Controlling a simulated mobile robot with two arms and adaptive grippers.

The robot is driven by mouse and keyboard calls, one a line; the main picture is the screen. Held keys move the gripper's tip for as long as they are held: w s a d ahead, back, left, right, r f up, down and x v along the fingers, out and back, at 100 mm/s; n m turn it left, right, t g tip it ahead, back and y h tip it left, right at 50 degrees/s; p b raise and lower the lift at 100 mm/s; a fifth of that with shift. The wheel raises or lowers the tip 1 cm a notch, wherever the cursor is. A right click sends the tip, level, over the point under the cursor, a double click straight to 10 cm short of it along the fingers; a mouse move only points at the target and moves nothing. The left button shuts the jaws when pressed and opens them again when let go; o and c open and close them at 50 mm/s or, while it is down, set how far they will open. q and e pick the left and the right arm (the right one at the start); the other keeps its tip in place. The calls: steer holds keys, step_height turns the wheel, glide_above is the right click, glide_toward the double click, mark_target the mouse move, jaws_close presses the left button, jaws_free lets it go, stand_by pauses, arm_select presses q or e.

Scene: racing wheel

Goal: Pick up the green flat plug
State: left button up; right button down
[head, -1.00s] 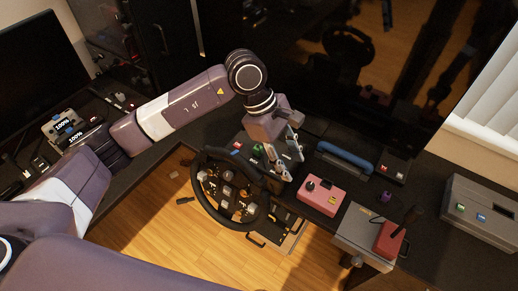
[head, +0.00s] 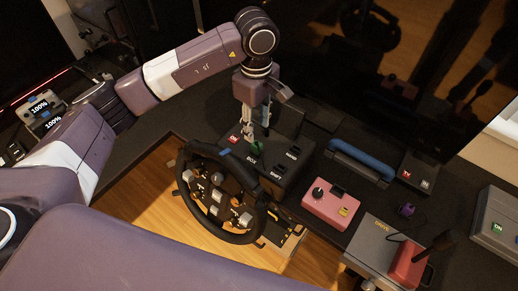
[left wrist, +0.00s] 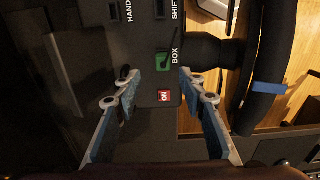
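The green flat plug (head: 257,149) sits on top of the black box (head: 290,174) behind the steering wheel, at the label "BOX". It also shows in the left wrist view (left wrist: 163,62), between and slightly beyond my fingertips. My left gripper (head: 257,134) points down over this box, close to the plug. In the left wrist view, my left gripper (left wrist: 160,80) is open, with a finger on each side of the plug and a gap to both. Whether the fingertips touch the box top cannot be told. My right gripper is not in view.
A red "ON" switch (left wrist: 164,96) lies beside the plug. The steering wheel (head: 240,234) stands in front of the box. A pink box (head: 331,204), a blue-handled bar (head: 361,160) and a grey box with a red lever base (head: 405,265) are to the right.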

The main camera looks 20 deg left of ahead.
mark_target(257, 144)
arm_select(q)
steer(key=shift+w+f, duration=0.15)
steer(key=shift+f, duration=0.3)
steer(key=shift+f+p, duration=0.35)
steer(key=shift+f, duration=0.05)
steer(key=shift+s+f+p, duration=0.45)
steer(key=shift+f+p, duration=0.1)
steer(key=shift+f, duration=0.15)
step_height(257, 144, down, 4)
steer(key=shift+r+p, duration=0.15)
steer(key=shift+p, duration=0.7)
steer(key=shift+f, duration=0.45)
jaws_close()
